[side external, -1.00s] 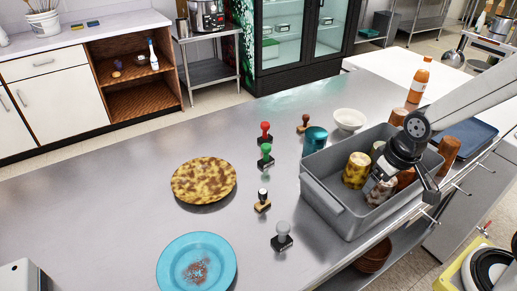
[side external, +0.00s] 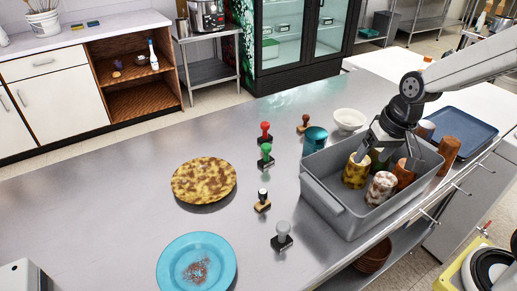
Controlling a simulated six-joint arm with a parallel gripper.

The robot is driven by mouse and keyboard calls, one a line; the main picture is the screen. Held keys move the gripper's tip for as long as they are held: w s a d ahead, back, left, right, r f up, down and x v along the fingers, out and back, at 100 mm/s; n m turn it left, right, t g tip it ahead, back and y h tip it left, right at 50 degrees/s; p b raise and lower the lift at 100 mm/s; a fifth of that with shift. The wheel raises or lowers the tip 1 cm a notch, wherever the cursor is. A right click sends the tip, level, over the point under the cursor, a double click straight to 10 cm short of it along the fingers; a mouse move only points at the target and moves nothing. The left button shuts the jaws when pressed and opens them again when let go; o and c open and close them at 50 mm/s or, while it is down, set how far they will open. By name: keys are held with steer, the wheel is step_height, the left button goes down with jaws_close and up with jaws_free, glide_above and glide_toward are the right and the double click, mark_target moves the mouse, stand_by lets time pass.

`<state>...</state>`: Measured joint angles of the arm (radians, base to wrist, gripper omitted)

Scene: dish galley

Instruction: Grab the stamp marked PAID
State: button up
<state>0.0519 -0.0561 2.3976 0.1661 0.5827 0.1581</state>
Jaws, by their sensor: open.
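Several stamps stand on the steel counter: a red-handled one (side external: 265,131), a green-handled one (side external: 265,155), a black-knobbed one with a wooden base (side external: 262,200), a grey-handled one (side external: 282,236) and a wooden-handled one (side external: 304,123). Their markings are too small to read, so I cannot tell which says PAID. My gripper (side external: 388,161) is open over the grey bin (side external: 345,222), to the right of all the stamps. Its fingers are apart above the cups in the bin, and I see no stamp between them.
The bin holds several cups, including a yellow mottled one (side external: 355,172) and a red-white one (side external: 381,188). A teal cup (side external: 315,139) and white bowl (side external: 349,120) stand behind it. A mottled plate (side external: 204,180) and blue plate (side external: 197,264) lie left of the stamps.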

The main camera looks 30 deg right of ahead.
steer(key=w+d+m+t+y, duration=0.1)
steer(key=w+d+m+t, duration=0.2)
steer(key=w+d+m, duration=0.5)
steer(key=w+d+m+t+y, duration=0.2)
steer(key=w+d+m+t, duration=0.15)
steer(key=w+m, duration=0.9)
steer(key=w+d+m+t+y, duration=0.1)
steer(key=w+d+m+t, duration=0.1)
steer(key=w+d+m, duration=0.6)
steer(key=m, duration=0.3)
glide_toward(305, 123)
steer(key=shift+w+d+r, duration=0.15)
steer(key=shift+r, duration=0.3)
steer(key=shift+w+d+r, duration=0.1)
steer(key=shift+w+r, duration=0.1)
steer(key=shift+r, duration=0.2)
steer(key=shift+f, duration=0.4)
steer(key=shift+w, duration=0.1)
steer(key=shift+w+a+f, duration=0.1)
steer(key=shift+w+f, duration=0.05)
steer(key=shift+x, duration=1)
steer(key=shift+w+a, duration=0.1)
